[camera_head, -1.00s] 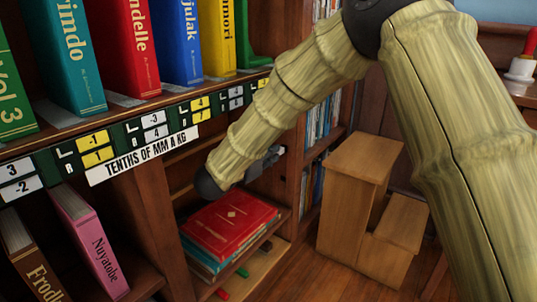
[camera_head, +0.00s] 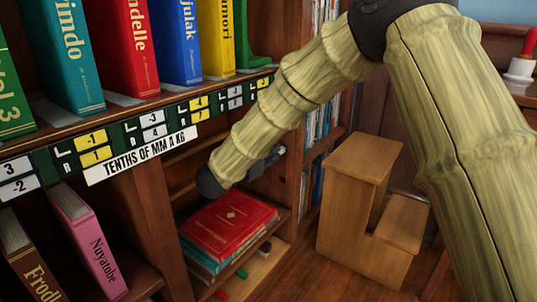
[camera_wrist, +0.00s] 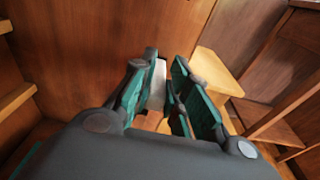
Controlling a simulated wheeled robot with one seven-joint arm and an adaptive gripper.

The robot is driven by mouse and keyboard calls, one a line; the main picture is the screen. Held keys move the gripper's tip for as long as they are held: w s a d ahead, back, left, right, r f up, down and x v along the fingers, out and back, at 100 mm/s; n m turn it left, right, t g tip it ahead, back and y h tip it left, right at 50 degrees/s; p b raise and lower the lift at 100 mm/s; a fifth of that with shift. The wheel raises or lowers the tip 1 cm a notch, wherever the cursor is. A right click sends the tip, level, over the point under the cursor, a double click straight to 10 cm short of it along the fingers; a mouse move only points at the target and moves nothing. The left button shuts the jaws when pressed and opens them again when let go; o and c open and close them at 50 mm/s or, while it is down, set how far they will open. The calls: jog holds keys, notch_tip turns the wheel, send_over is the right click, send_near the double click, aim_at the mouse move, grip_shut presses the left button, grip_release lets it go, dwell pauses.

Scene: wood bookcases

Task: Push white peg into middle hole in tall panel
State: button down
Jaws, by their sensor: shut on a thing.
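My gripper (camera_wrist: 166,72) has teal-padded fingers that are shut on a narrow white piece (camera_wrist: 158,88), which looks like the white peg. Most of it is hidden between the fingers. In the head view only a small grey part of my gripper (camera_head: 268,162) shows past my arm, inside the lower bookcase bay. I cannot make out the tall panel or its middle hole for certain in either view. A brown wooden block (camera_wrist: 152,121) shows between the fingers below the white piece.
Red and teal books (camera_head: 230,222) lie stacked below my gripper. A light wood board (camera_head: 262,262) with a green piece (camera_head: 242,272) and a red piece (camera_head: 221,294) lies beneath. A wooden step stool (camera_head: 355,200) stands right. Brown wood walls (camera_wrist: 80,50) are close around the gripper.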

aim_at(284, 144)
jog(key=shift+r+x, duration=0.1)
jog(key=shift+x, duration=0.95)
jog(key=shift+r+x, duration=0.15)
jog(key=shift+x, duration=0.95)
jog(key=c, duration=1.3)
grip_release()
jog(key=shift+s, duration=0.1)
jog(key=v, duration=1.1)
jog(key=shift+s+a, duration=0.3)
jog(key=shift+d, duration=0.1)
